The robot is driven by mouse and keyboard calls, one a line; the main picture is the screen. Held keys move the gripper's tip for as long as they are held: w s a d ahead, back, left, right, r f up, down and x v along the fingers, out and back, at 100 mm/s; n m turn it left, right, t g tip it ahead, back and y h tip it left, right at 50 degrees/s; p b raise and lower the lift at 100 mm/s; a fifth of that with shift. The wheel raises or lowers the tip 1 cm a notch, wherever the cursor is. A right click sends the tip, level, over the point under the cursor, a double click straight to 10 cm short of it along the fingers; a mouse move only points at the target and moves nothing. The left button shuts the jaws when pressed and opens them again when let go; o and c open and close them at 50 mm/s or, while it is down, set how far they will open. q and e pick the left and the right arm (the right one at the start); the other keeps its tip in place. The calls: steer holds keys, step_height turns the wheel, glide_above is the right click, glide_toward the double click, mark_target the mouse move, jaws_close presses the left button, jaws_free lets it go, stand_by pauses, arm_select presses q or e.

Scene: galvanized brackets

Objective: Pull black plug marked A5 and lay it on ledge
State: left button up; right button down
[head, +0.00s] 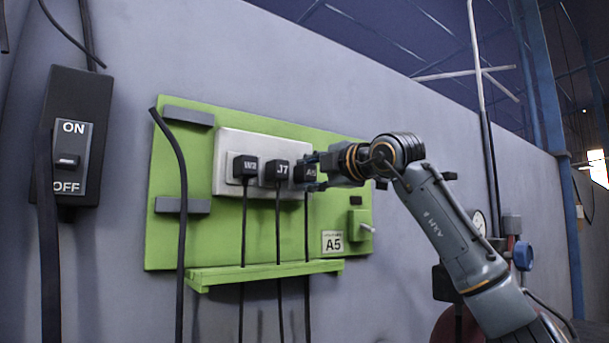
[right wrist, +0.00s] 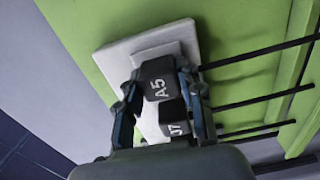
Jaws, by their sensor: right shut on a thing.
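The black plug marked A5 (head: 306,172) is the rightmost of three plugs on the pale socket plate (head: 228,150). My right gripper (head: 314,171) is shut on it; in the right wrist view the A5 plug (right wrist: 160,80) sits between the two fingers (right wrist: 163,100). The plug appears at the plate; I cannot tell whether it is fully seated. Its cable hangs down. The plugs marked J7 (head: 277,173) and W2 (head: 245,168) stand to its left. The green ledge (head: 265,271) runs below the plugs and looks empty apart from cables passing it. My left gripper is not in view.
A green board (head: 330,205) carries the plate, an A5 label (head: 332,241) and a small lever (head: 367,228). A black ON/OFF switch box (head: 72,140) is on the wall at left. A gauge and blue valve (head: 523,256) stand right of my arm.

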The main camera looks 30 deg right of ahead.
mark_target(312, 173)
steer(key=shift+s+b, duration=0.25)
steer(key=shift+b, duration=0.05)
steer(key=shift+s+d+b, duration=0.1)
steer(key=shift+s+b, duration=0.25)
steer(key=shift+s, duration=0.35)
steer(key=shift+s+b, duration=0.4)
steer(key=shift+s, duration=0.15)
steer(key=shift+s+d+b, duration=0.15)
steer(key=shift+s+b, duration=0.5)
steer(key=shift+s, duration=0.85)
